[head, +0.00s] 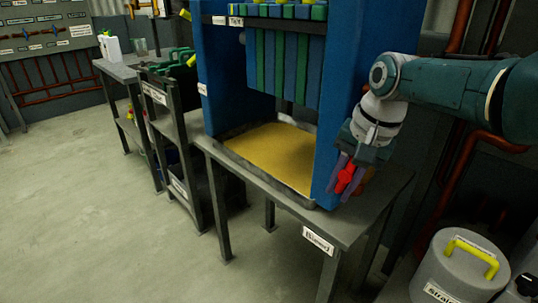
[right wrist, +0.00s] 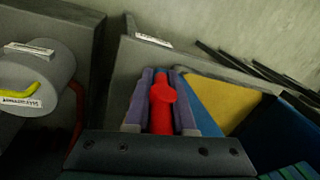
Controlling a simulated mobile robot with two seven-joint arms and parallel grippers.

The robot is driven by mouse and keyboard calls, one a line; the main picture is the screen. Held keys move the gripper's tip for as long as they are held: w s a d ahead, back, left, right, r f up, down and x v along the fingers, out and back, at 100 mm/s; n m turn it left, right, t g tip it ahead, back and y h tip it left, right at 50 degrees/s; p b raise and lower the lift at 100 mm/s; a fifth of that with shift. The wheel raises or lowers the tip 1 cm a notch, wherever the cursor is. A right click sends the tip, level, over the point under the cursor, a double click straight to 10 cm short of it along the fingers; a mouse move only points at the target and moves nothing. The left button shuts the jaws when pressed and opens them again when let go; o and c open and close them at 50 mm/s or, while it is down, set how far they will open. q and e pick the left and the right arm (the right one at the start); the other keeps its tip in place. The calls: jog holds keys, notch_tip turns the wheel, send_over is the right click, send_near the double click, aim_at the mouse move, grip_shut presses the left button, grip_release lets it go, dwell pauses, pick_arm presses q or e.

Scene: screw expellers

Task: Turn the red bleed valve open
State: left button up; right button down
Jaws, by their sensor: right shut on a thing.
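The red bleed valve (head: 346,178) is at the right side of the blue press frame, low down near the table top. My right gripper (head: 344,177) reaches down to it from the upper right and is shut on its red handle. In the right wrist view the red valve handle (right wrist: 162,105) lies between the two purple fingers of my right gripper (right wrist: 161,108). The valve's base is hidden behind the gripper and handle. My left gripper is in neither view.
The blue press (head: 225,75) stands on a grey table (head: 350,222) with a yellow bed (head: 275,152) in a tray. A grey lidded container with a yellow handle (head: 455,270) stands at the lower right. Red pipes (head: 455,185) run behind. The floor at left (head: 80,210) is clear.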

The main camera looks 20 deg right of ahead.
jog(key=shift+s+d+f+g+b, duration=0.1)
jog(key=shift+s+f+g+b, duration=0.1)
jog(key=shift+g+b, duration=0.65)
jog(key=shift+h, duration=0.3)
jog(key=c, duration=0.8)
grip_release()
jog(key=shift+o, duration=0.2)
jog(key=shift+r, duration=0.1)
jog(key=shift+r, duration=0.1)
jog(key=r+p, duration=0.2)
jog(key=p, duration=0.1)
jog(key=r+p, duration=0.6)
jog(key=shift+s+d+r, duration=0.15)
jog(key=shift+s+r, duration=0.05)
jog(key=shift+s, duration=0.2)
jog(key=shift+s+d+r+p, duration=0.1)
jog(key=shift+r+p, duration=0.35)
jog(key=shift+r, duration=0.2)
